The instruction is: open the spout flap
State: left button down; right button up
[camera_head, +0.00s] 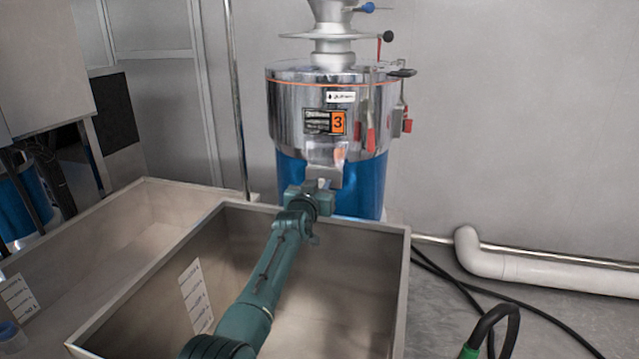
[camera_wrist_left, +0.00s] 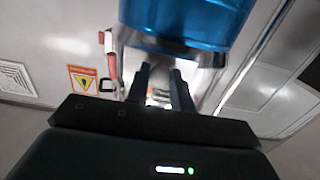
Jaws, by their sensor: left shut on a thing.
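The grinder (camera_head: 327,108) is a shiny steel drum on a blue body against the wall. Its grey metal spout (camera_head: 325,173) juts from the front, low on the drum. My left gripper (camera_head: 318,187) is at the spout's lower front end and partly covers it. It is shut on the spout flap, which is mostly hidden by the gripper. The left wrist view shows the two dark fingers (camera_wrist_left: 162,88) close together at the spout, with the blue body (camera_wrist_left: 187,18) beyond. The flap's exact angle cannot be made out. My right gripper is not in view.
An open steel bin (camera_head: 398,290) stands below my left arm, in front of the grinder. Another bin (camera_head: 150,190) adjoins it at left. A thin upright pole (camera_head: 237,100) stands left of the grinder. Black cables (camera_head: 455,283) and a white pipe (camera_head: 530,268) lie at right.

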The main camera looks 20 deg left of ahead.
aim_at(321, 180)
pick_arm(q)
jog(key=shift+s+r+g+p, duration=0.1)
jog(key=shift+r+g+p, duration=0.2)
jog(key=shift+r+p, duration=0.35)
jog(key=shift+p, duration=0.85)
jog(key=shift+s+r+g+p, duration=0.2)
jog(key=shift+g+p, duration=0.4)
jog(key=shift+p, duration=0.25)
jog(key=shift+r+g+p, duration=0.1)
jog(key=shift+g+p, duration=0.5)
jog(key=shift+p, duration=0.45)
jog(key=shift+s+r+g+p, duration=0.15)
jog(key=shift+g+p, duration=0.2)
jog(key=shift+g, duration=0.35)
jog(key=shift+s+r+g, duration=0.1)
jog(key=shift+r+g, duration=0.15)
jog(key=shift+g, duration=0.75)
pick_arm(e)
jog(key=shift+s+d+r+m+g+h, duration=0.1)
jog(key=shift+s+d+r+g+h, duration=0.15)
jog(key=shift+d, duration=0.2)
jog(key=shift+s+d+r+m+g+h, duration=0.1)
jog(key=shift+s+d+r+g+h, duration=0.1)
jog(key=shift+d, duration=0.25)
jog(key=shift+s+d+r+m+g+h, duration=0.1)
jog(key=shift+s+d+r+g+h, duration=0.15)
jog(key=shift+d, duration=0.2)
pick_arm(q)
jog(key=c, duration=1.2)
grip_release()
